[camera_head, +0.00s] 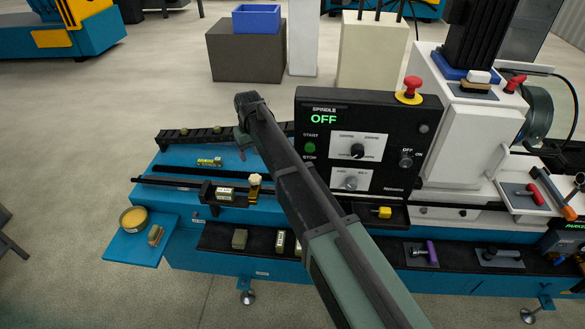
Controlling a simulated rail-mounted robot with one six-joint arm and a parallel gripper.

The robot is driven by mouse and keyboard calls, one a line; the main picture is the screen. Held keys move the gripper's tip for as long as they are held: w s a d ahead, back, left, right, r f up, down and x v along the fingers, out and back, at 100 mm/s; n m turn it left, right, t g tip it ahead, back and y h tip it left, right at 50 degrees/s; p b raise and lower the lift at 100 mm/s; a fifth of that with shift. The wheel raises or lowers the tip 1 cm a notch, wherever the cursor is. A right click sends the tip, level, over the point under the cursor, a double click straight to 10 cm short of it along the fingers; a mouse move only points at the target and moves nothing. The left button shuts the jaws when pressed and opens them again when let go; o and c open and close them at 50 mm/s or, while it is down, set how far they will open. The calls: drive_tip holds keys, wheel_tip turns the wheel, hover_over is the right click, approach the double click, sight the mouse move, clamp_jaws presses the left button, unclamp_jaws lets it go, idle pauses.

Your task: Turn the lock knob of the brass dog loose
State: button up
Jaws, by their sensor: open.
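A brass-coloured piece with a pale round top (254,187), which looks like the brass dog with its knob, stands upright on the dark rail at the front of the blue machine bed. A small labelled block (224,193) sits just left of it on the same rail. My arm reaches from the bottom right up to the upper left. My gripper (242,151) hangs at its far end, partly hidden by the arm link. It is open and seems to be above and behind the brass piece, apart from it. Its fingertips are too small to make out clearly.
A black control panel (430,160) reading SPINDLE OFF stands right of my arm. A blue side shelf (122,248) at left holds a round tin (134,219). A dark lower tray (215,238) holds small blocks. A purple-handled tool (431,251) lies at right.

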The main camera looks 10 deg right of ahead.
sight(255, 177)
drive_tip(key=f+b, duration=1.1)
drive_tip(key=shift+s+a, duration=0.15)
drive_tip(key=shift+a, duration=0.15)
drive_tip(key=shift+r, duration=0.1)
drive_tip(key=c, duration=0.9)
drive_tip(key=shift+c, duration=0.2)
